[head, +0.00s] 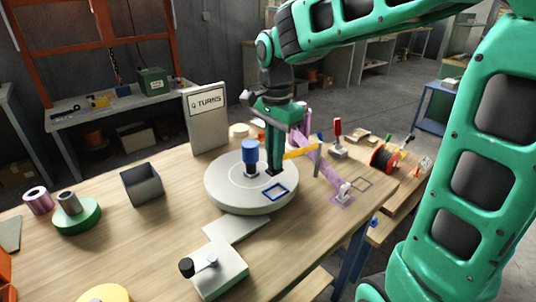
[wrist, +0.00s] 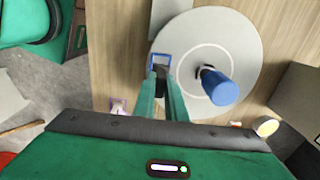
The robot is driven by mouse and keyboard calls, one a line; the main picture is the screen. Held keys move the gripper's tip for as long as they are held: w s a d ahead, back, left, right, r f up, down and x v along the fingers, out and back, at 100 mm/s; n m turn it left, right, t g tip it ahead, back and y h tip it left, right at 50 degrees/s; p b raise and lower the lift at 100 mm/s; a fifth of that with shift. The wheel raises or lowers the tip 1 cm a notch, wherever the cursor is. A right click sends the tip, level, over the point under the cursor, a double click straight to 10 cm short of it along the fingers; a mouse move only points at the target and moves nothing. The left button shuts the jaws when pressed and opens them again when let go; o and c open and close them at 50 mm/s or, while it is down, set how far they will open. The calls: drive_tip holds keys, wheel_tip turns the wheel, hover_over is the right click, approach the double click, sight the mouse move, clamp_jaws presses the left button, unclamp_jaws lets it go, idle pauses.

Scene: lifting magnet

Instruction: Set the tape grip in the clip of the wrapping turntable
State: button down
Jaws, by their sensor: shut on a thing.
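The wrapping turntable (head: 225,192) is a pale grey disc with a blue cylinder (head: 250,152) at its middle. A blue square outline (head: 275,191) lies near its front rim. My gripper (head: 275,172) points down above the disc beside this outline, shut on a small dark piece (wrist: 161,74); I cannot tell whether that is the clip. In the wrist view the blue outline (wrist: 163,57) shows just beyond the fingertips. A sheer purple tape (head: 322,170) slopes down to a small whitish piece (head: 343,189), perhaps the tape grip, on a purple square outline right of the disc.
A yellow bar (head: 300,152) on a grey post stands between my gripper and the tape. A red-handled device (head: 338,140) and a red reel (head: 383,158) are at the right. A sign panel (head: 207,118) stands behind the disc.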

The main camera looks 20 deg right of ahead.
drive_tip(key=shift+d, duration=0.35)
drive_tip(key=shift+w+f, duration=0.1)
drive_tip(key=shift+f, duration=0.3)
drive_tip(key=shift+w+f, duration=0.1)
drive_tip(key=shift+f, duration=2.4)
drive_tip(key=shift+f, duration=0.85)
drive_tip(key=c, duration=1.7)
unclamp_jaws()
